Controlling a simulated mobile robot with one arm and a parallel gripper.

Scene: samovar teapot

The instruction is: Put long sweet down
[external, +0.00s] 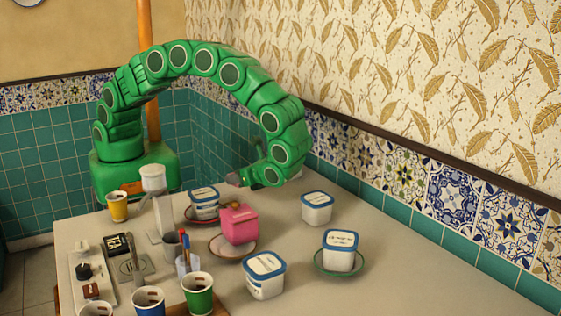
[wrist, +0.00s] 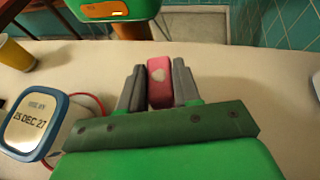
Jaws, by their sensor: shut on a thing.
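My gripper (wrist: 159,84) is shut on a long pink sweet (wrist: 159,80) with a pale heart mark, seen between the two grey fingers in the wrist view. The sweet is over the bare pale table top; I cannot tell whether it touches the table. In the external view my gripper (external: 234,180) is low over the back of the table, behind a blue-lidded tub (external: 204,205). The sweet cannot be made out clearly there.
A pink box (external: 239,226) stands on a plate (external: 217,246) in front of my gripper. More blue-lidded tubs (external: 317,209) stand to the right. A yellow cup (external: 118,207) is at the left, and cups crowd the front. Bare table (wrist: 235,70) shows right of the fingers.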

